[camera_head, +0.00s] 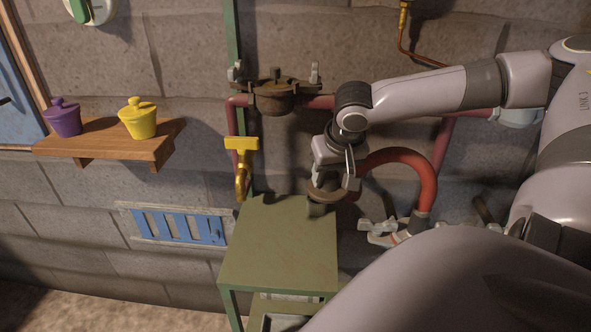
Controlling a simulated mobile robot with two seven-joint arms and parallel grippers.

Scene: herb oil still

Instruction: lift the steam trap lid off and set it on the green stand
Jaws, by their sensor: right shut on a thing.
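The steam trap (274,98) is a brown cast body on the red pipe at the wall, with grey wing nuts out at both sides. My right gripper (334,184) points down, in front and to the right of the trap. It is shut on the brown round steam trap lid (322,194), partly hidden by the fingers. A short dull cylinder shows under the lid. The green stand (277,245) has a bare flat top, and the lid is over its back right corner. I cannot tell whether the lid touches the stand. My left gripper is out of view.
A red hose (405,163) curves just right of my right gripper. A yellow-handled valve (241,160) stands behind the stand's left side. A wooden shelf (110,140) on the left bears a purple pot (64,119) and a yellow pot (138,121).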

